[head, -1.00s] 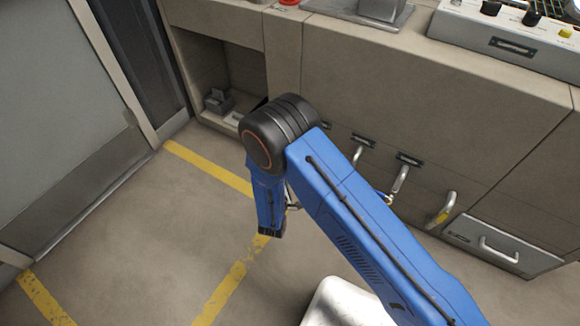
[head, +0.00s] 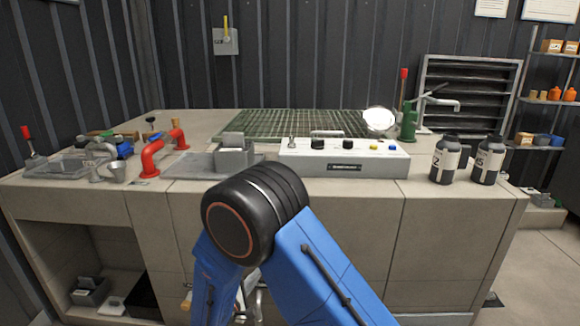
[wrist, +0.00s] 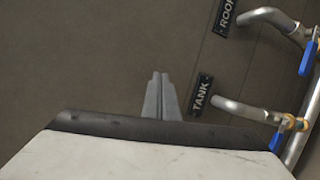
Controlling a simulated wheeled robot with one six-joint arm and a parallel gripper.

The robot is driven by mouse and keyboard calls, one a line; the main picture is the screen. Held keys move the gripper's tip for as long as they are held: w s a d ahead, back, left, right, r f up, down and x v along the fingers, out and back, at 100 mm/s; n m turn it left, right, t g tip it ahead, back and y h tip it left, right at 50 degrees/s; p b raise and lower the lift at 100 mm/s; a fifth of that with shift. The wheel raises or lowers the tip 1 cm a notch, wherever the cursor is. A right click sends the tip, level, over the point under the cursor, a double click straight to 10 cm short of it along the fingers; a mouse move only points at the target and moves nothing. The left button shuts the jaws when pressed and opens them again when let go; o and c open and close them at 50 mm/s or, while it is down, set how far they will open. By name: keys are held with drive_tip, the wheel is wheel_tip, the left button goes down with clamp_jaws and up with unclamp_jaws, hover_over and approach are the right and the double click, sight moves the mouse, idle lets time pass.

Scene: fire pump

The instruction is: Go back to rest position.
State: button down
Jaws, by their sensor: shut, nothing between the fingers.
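My gripper (wrist: 158,96) shows in the wrist view, its two narrow grey fingers pressed together with nothing between them. It points toward the beige cabinet front, left of the black TANK label (wrist: 201,94). I cannot tell how far it is from that surface. In the head view my blue arm with its black joint stands bent in front of the counter (head: 430,225), and the gripper itself is hidden below it.
In the wrist view, bent pipes with blue-handled valves (wrist: 276,141) stand at the right. On the counter are a control box (head: 345,160), a red pipe (head: 152,158) and two dark bottles (head: 447,160). Open floor (head: 545,260) lies at the right.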

drive_tip(key=s+d+r+m+g+h, duration=0.1)
drive_tip(key=d+r+m+g, duration=0.15)
drive_tip(key=d+r, duration=0.45)
drive_tip(key=s+d+r+m+g+h, duration=0.1)
drive_tip(key=d+r+m+g+h, duration=0.15)
drive_tip(key=d, duration=0.85)
drive_tip(key=s+d+r+m+g+h, duration=0.1)
drive_tip(key=s+d+r+m+g, duration=0.15)
drive_tip(key=d+r, duration=0.4)
drive_tip(key=s+d+r+m+g+y, duration=0.2)
drive_tip(key=s+d+m+g+y, duration=0.1)
drive_tip(key=s+d, duration=0.55)
drive_tip(key=s+d+r+m+g+y, duration=0.2)
drive_tip(key=s+d+r+m+g, duration=0.1)
drive_tip(key=s+d, duration=0.55)
drive_tip(key=s+r+m+t+y, duration=0.2)
drive_tip(key=s+y, duration=0.3)
drive_tip(key=s, duration=0.7)
drive_tip(key=shift+s+a+r+t+y, duration=0.25)
drive_tip(key=shift+a+r+t+y, duration=0.15)
drive_tip(key=shift+r+t, duration=0.15)
